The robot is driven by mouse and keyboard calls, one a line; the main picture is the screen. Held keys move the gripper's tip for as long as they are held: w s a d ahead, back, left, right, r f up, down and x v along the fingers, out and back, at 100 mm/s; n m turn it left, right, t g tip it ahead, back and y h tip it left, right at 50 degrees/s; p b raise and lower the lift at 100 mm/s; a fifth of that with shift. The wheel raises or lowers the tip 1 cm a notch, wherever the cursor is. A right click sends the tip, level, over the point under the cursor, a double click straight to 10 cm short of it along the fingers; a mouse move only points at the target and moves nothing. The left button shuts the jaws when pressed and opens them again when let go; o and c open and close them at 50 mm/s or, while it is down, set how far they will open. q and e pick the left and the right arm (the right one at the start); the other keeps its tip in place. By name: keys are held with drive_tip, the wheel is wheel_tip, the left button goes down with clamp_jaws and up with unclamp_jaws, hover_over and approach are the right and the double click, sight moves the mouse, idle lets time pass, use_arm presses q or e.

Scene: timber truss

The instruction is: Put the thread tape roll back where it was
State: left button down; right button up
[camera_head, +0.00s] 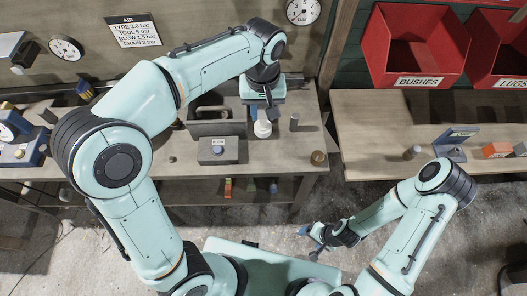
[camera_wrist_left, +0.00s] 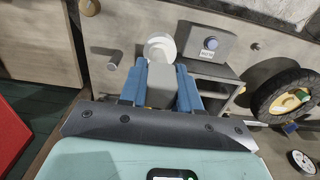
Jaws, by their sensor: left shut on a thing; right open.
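The thread tape roll, a small white round piece (camera_head: 262,129), is at the fingertips of my left gripper (camera_head: 267,108), over the workbench (camera_head: 285,150). In the left wrist view the white roll (camera_wrist_left: 160,45) shows just beyond the blue fingers of the left gripper (camera_wrist_left: 163,68), which are shut on it. Whether the roll touches the bench top cannot be told. My right gripper (camera_head: 313,235) is open and empty, low in front of the bench over the floor.
A grey open caddy (camera_head: 213,128) stands left of the roll, with a grey blue-buttoned box (camera_head: 218,150) in front. A steel cylinder (camera_head: 294,122) and a brass cylinder (camera_head: 318,157) stand to the right. Red bins (camera_head: 415,45) are at the upper right. Bare bench top lies around the cylinders.

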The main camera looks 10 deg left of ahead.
use_arm(q)
drive_tip(key=shift+s+f+b, duration=0.15)
drive_tip(key=shift+f+b, duration=0.75)
drive_tip(key=shift+f, duration=8.95)
use_arm(e)
drive_tip(key=shift+s+f, duration=1.3)
drive_tip(key=shift+s, duration=0.05)
use_arm(q)
drive_tip(key=shift+f, duration=0.25)
drive_tip(key=c, duration=0.8)
unclamp_jaws()
drive_tip(key=shift+r, duration=0.1)
use_arm(e)
drive_tip(key=shift+s+f, duration=0.1)
